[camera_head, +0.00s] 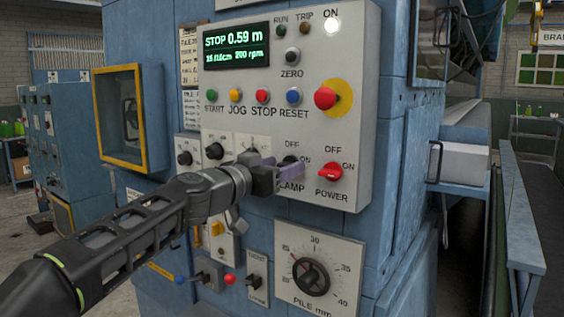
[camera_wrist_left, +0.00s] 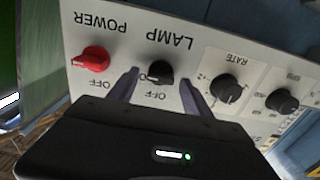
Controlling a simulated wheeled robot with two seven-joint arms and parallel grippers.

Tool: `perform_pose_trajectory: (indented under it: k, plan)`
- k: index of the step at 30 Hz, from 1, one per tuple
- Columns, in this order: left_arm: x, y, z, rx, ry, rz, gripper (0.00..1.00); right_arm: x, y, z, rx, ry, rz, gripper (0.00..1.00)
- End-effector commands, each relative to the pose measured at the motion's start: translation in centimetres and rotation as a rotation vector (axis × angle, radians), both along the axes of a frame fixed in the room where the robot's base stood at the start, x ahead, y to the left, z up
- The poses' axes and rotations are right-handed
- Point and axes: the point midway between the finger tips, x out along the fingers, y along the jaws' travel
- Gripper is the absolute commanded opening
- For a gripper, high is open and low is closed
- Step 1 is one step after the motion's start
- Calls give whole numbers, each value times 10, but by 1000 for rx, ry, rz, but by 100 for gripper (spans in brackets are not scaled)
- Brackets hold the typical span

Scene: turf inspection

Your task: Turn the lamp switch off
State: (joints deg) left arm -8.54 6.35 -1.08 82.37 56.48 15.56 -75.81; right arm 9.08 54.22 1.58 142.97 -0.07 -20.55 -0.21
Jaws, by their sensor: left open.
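The lamp switch (camera_wrist_left: 160,72) is a small black rotary knob on the grey control panel, with OFF and ON labels around it. In the head view the lamp switch (camera_head: 289,161) is partly covered by my left gripper (camera_head: 279,170). In the wrist view, which shows the panel upside down, my left gripper (camera_wrist_left: 159,78) is open, with one finger on each side of the knob. A gap shows between the knob and the fingers. Which label the knob points to is hard to tell. My right gripper is not in view.
The red power switch (camera_head: 330,173) sits close to the right of the lamp switch. The rate knob (camera_wrist_left: 226,88) is close on its other side. A red emergency button (camera_head: 325,98) is above, and the pile dial (camera_head: 311,277) is below. A yellow-framed box (camera_head: 101,120) juts out at left.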

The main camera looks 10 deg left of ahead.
Motion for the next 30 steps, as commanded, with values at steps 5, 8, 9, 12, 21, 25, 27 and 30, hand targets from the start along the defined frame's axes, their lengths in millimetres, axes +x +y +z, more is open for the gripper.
perform_pose_trajectory:
  k: [5, 8, 9, 12, 21, 25, 27, 30]
  plan:
    - [5, -2, 0, 0, -1, 0, 58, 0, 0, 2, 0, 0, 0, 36]
    - [5, -2, 0, 0, -1, 0, 58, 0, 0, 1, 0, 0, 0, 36]
    - [5, -2, 0, 0, -1, 0, 58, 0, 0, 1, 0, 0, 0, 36]
    - [5, -2, 0, 0, -1, 0, 52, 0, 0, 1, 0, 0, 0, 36]
    - [5, -2, 0, 0, -1, 0, 28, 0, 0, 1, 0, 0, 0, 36]
    - [5, -2, 0, 0, -1, 0, 17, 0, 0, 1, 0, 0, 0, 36]
    - [5, -2, 0, 0, -1, 0, 12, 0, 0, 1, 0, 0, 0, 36]
    - [5, -2, 0, 0, 0, 0, 3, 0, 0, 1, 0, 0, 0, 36]
